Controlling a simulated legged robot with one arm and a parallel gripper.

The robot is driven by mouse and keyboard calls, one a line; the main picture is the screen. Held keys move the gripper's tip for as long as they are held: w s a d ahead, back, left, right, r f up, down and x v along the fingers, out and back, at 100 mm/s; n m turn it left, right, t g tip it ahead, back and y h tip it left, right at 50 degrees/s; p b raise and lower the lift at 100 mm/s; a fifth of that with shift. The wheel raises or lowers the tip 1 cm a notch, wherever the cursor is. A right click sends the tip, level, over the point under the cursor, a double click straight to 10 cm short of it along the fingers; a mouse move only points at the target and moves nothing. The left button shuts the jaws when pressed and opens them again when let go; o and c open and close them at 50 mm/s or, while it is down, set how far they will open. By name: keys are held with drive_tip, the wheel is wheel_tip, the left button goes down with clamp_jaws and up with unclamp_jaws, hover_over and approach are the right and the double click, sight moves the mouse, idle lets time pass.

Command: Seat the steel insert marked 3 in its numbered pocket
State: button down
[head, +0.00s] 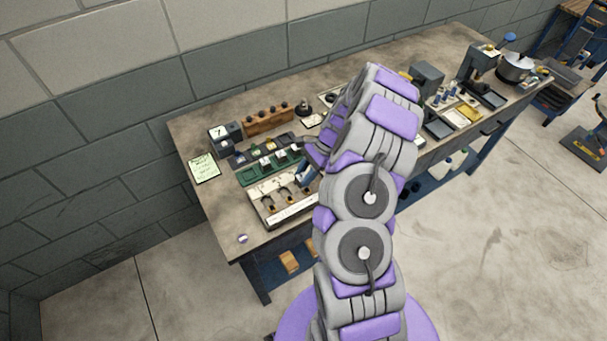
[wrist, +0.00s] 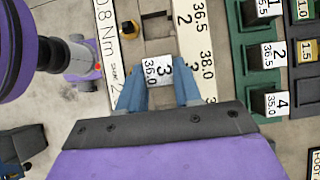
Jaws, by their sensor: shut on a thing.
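The steel insert marked 3 (wrist: 158,71) has a white top label and sits between the two blue fingers of my gripper (wrist: 158,92), which is shut on it. In the wrist view it lies over the channel of the pocket plate (wrist: 193,25), beside the number 3 on its label strip. I cannot tell whether it is above the pocket or in it. The pocket under it is hidden. In the head view my gripper (head: 307,175) is over the plate (head: 288,212) near the table front, and the insert is too small to make out.
A green tray (wrist: 238,52) right of the plate holds inserts marked 1, 2 and 4. It also shows in the head view (head: 250,179). A wooden block (head: 268,121) stands behind. Bare bench top (head: 232,222) is at the front left.

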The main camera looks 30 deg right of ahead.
drive_tip(key=shift+d+f, duration=0.15)
drive_tip(key=shift+d, duration=0.2)
drive_tip(key=shift+d+f, duration=0.1)
drive_tip(key=shift+d, duration=0.55)
drive_tip(key=shift+a, duration=0.1)
drive_tip(key=shift+a, duration=0.25)
drive_tip(key=shift+d+f, duration=0.1)
drive_tip(key=shift+r+p, duration=0.25)
drive_tip(key=shift+p, duration=0.3)
drive_tip(key=shift+a+p, duration=0.4)
drive_tip(key=shift+a, duration=0.35)
idle(1.1)
drive_tip(key=shift+r+p, duration=0.25)
drive_tip(key=shift+p, duration=0.15)
drive_tip(key=shift+d, duration=0.1)
idle(0.8)
